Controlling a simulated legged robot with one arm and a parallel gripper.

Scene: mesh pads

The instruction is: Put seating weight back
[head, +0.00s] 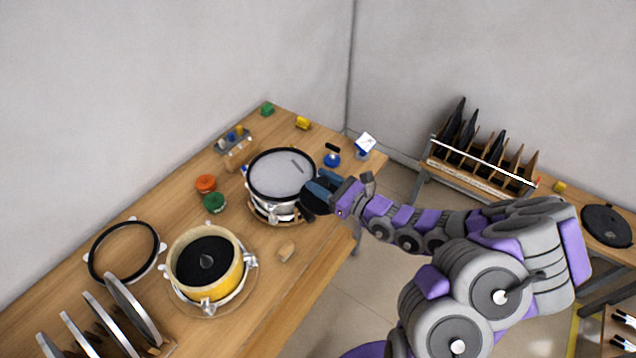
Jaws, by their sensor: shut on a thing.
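My gripper (316,192) is at the right edge of the white-shelled drum, low by its rim. The white-shelled drum (281,172) has a pale mesh head and a black hoop.
An empty black hoop (122,250) lies at left, behind upright discs (130,310) in a rack. Orange (205,183) and green (214,202) round pieces lie by the drums. A blue item (332,158) stands behind my gripper. Another bench holds a slotted rack (485,165) and black disc (607,225).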

